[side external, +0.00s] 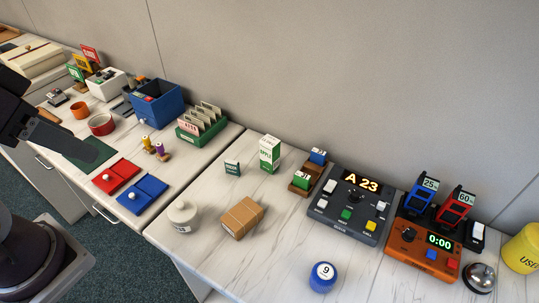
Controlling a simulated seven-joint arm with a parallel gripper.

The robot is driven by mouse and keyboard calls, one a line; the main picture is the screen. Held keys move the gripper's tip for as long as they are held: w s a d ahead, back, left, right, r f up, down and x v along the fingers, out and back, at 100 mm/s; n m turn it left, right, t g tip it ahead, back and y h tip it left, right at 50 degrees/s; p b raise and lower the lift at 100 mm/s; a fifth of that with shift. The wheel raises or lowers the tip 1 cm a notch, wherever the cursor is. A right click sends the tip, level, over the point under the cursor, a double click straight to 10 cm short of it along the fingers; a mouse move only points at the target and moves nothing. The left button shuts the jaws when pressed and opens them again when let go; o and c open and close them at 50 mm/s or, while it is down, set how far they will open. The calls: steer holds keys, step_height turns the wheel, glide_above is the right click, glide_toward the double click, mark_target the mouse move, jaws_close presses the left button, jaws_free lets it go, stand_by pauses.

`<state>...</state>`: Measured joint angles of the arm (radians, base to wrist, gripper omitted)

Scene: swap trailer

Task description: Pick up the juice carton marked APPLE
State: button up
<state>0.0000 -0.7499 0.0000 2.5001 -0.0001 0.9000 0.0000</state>
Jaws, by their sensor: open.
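A white and green carton (269,154) stands upright on the pale marbled counter, near the wall and right of the seam between the two counters. Its front lettering is too small for me to read surely, so I cannot confirm APPLE. My gripper (78,136) is at the left edge of the view, above the left counter. It is open, with nothing seen between its fingers, and well apart from the carton.
A brown cardboard box (242,217) and a white lidded jar (183,217) are in front. A grey display console (347,207) is further right.

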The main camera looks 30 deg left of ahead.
steer(key=o, duration=0.3)
